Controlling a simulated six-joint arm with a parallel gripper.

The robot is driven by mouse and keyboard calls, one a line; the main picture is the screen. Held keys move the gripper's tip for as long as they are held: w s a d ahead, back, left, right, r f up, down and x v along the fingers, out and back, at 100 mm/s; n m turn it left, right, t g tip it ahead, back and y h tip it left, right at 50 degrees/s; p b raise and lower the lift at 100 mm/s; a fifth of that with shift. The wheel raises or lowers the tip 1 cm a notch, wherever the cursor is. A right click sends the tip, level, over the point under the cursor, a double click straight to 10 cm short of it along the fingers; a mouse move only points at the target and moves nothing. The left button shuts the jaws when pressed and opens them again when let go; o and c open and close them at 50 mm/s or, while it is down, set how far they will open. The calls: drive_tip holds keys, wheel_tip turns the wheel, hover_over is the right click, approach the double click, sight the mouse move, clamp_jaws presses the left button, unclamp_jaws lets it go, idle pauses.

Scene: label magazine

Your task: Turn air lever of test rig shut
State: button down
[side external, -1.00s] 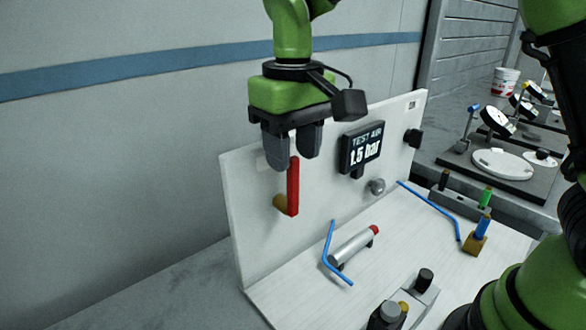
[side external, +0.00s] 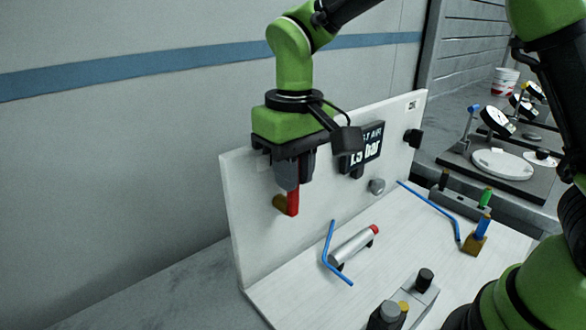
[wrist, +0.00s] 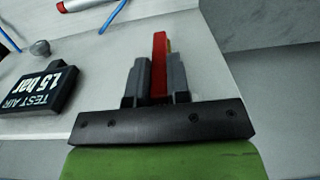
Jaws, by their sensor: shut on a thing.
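The red air lever (side external: 293,202) stands upright on its brass pivot (side external: 279,202) on the white upright panel (side external: 245,210). My gripper (side external: 291,184) points down over it and is shut on the lever's upper part, which the fingers hide in the side view. In the wrist view the red lever (wrist: 160,66) lies between the two grey fingers (wrist: 158,80). The black display (side external: 368,148) is partly covered by my gripper in the side view; in the wrist view it reads TEST AIR 1.5 bar, upside down (wrist: 42,88).
On the rig's base lie a silver cylinder with a red end (side external: 354,245) and a bent blue tube (side external: 333,255). A second blue tube (side external: 430,207) lies to the right. A grey knob (side external: 377,186) sticks out of the panel. Gauges (side external: 494,121) stand behind at right.

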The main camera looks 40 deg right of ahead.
drive_tip(key=shift+d+f+y, duration=0.1)
drive_tip(key=shift+d+y, duration=0.8)
drive_tip(key=shift+y, duration=0.5)
drive_tip(key=c, duration=1.1)
unclamp_jaws()
drive_tip(key=v, duration=1)
